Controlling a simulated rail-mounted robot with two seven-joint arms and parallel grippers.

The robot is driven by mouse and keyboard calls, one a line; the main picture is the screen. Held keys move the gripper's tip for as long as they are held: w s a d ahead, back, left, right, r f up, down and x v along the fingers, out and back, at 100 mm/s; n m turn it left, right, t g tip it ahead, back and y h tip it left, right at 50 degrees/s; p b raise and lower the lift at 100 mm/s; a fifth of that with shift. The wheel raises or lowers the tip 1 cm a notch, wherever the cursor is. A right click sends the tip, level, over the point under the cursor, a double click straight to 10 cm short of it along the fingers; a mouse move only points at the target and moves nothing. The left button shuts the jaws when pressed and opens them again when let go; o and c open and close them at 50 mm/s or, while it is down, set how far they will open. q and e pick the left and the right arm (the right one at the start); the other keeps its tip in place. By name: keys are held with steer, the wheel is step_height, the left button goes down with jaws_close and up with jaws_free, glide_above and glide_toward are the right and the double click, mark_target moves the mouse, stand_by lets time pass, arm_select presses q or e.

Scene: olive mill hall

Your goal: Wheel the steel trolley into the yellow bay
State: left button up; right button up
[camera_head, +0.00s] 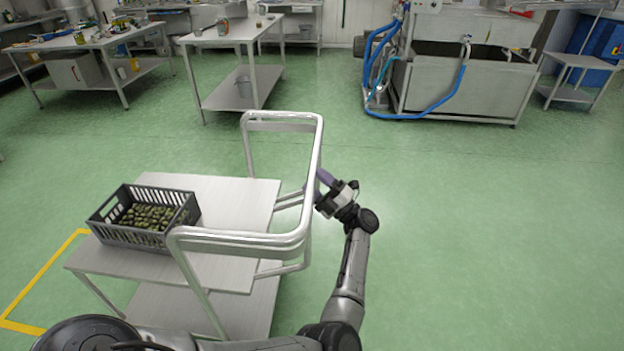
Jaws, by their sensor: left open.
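The steel trolley (235,188) stands at the lower left of the middle, with two flat shelves and a tubular push handle (318,150) on its right side. A dark grey crate (125,236) of olives sits on its top shelf. Yellow floor lines (45,275) of the bay show left of the trolley; the trolley hides the rest, so I cannot tell how far it overlaps the bay. My left gripper (323,183) is open at the outer right side of the handle, close to the rail; contact is unclear. My right gripper is out of view.
Green floor (480,230) is clear to the right and behind the trolley. Steel work tables (100,45) (225,40) stand at the back left. A steel washing tank (465,85) with a blue hose (420,116) stands at the back right, beside a small table (582,62).

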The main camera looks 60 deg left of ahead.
arm_select(q)
steer(key=shift+x, duration=0.85)
jaws_close()
